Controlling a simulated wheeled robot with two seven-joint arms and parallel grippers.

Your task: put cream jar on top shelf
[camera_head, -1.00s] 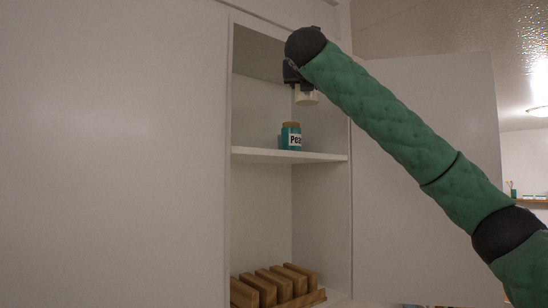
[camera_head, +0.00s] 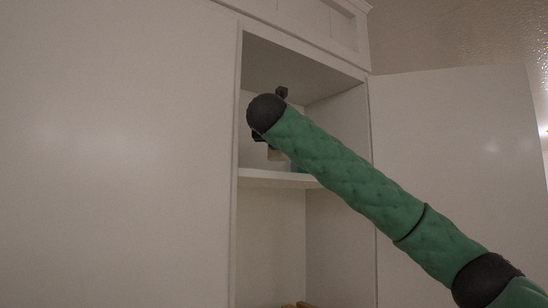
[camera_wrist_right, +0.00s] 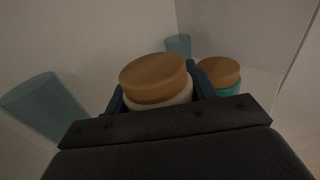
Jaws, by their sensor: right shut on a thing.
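The cream jar (camera_wrist_right: 158,80) has a round wooden lid and a pale body. My right gripper (camera_wrist_right: 160,92) is shut on it, with a dark finger on each side in the right wrist view. In the head view, the jar's pale lower part (camera_head: 276,154) shows just below my wrist, inside the open cabinet and a little above the top shelf (camera_head: 265,179). Whether its base touches the shelf cannot be told. My arm hides most of the gripper there. My left gripper is not in view.
A teal jar with a wooden lid (camera_wrist_right: 220,73) stands just right of the held jar; only a sliver (camera_head: 297,168) shows in the head view. Bluish glasses stand left (camera_wrist_right: 42,103) and behind (camera_wrist_right: 178,45). The cabinet door (camera_head: 455,170) is open at right.

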